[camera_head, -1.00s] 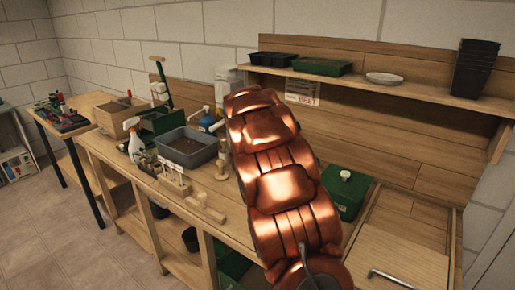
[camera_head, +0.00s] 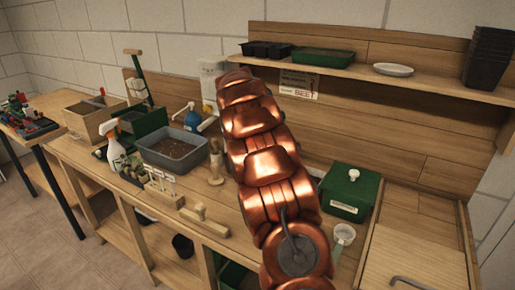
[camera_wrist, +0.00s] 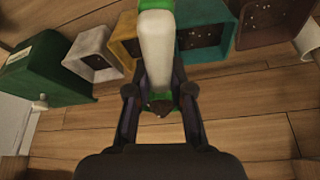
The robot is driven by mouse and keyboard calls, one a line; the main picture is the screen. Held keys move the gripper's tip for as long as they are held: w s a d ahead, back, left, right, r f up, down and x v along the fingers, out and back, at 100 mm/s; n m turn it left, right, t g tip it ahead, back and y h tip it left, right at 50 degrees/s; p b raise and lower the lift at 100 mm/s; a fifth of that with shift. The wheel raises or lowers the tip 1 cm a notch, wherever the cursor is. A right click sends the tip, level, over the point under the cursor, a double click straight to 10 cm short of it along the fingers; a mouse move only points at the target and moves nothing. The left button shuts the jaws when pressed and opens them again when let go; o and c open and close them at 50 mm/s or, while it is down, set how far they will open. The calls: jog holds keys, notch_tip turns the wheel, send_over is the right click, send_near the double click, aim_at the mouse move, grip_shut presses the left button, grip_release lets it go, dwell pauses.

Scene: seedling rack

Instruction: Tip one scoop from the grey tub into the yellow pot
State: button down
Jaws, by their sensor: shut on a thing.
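The grey tub (camera_head: 166,168) stands on the bench in the head view, left of my arm, with brown soil inside. In the wrist view my gripper (camera_wrist: 160,108) is shut on the cream handle of a scoop (camera_wrist: 155,45) with green parts. A small brown patch, perhaps soil, shows by the green part between the fingers. In the head view my arm hides the gripper, the scoop and the yellow pot.
A pale grey pot (camera_wrist: 90,60) and a teal container (camera_wrist: 190,42) flank the yellow pot. A green box (camera_head: 348,195) and a clear cup (camera_head: 343,236) stand right of my arm. A spray bottle (camera_head: 116,152) and a wooden rack (camera_head: 163,192) are left. A shelf (camera_head: 345,72) runs above.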

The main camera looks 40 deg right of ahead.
jog(key=shift+a+f, duration=0.25)
jog(key=shift+f, duration=0.7)
jog(key=shift+w+t, duration=0.2)
jog(key=shift+t, duration=0.1)
jog(key=shift+s+a+r+t, duration=0.1)
jog(key=shift+s+r+t, duration=0.1)
jog(key=shift+t, duration=0.1)
jog(key=shift+r+m+t+y+b, duration=0.25)
jog(key=shift+m+t+y+b, duration=0.3)
jog(key=shift+t, duration=0.65)
jog(key=t+b, duration=0.1)
jog(key=m+t+b, duration=0.1)
jog(key=t+b, duration=0.1)
jog(key=shift+s+d+r, duration=0.15)
jog(key=shift+d+r, duration=0.05)
jog(key=shift+r, duration=0.1)
jog(key=m+t+b, duration=0.1)
jog(key=t+b, duration=0.1)
jog(key=b, duration=0.1)
jog(key=s+m+t+b, duration=0.1)
jog(key=t+b, duration=0.1)
jog(key=b, duration=0.2)
jog(key=d+r+m+t+b, duration=0.1)
jog(key=t+b, duration=0.1)
jog(key=b, duration=0.1)
jog(key=shift+s+m+t+h+b, duration=0.25)
jog(key=shift+s+t+h+b, duration=0.05)
jog(key=shift+s+h, duration=0.05)
jog(key=shift+r, duration=0.1)
